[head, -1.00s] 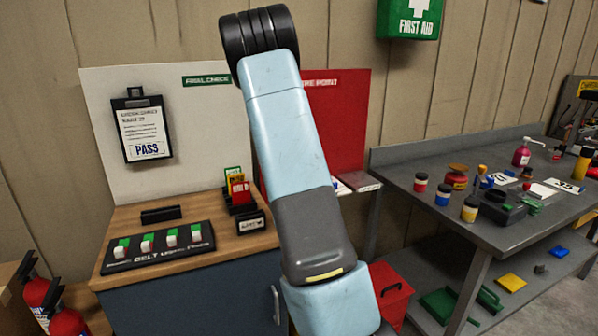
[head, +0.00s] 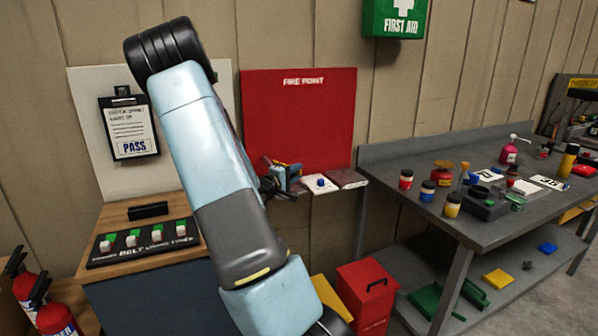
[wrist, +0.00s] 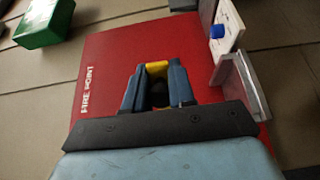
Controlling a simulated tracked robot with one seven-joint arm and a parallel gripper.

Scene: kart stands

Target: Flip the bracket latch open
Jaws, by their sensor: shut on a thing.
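My gripper (head: 288,172) is in front of the lower part of the red FIRE POINT board (head: 297,125). In the wrist view, its two blue fingers (wrist: 154,90) stand close together with a small yellow and dark thing (wrist: 156,69) between them. The fingers are shut on this thing, and only a little of it shows. The same board fills much of the wrist view (wrist: 115,60). I cannot make out a bracket latch clearly, nor tell whether the held thing is part of one.
A narrow ledge right of my gripper bears a white plate with a blue knob (head: 320,183) and a grey piece (head: 348,178). A red bin (head: 368,297) stands below. A grey workbench (head: 480,225) is right. A wooden-topped cabinet (head: 115,215) and fire extinguishers (head: 57,318) are left.

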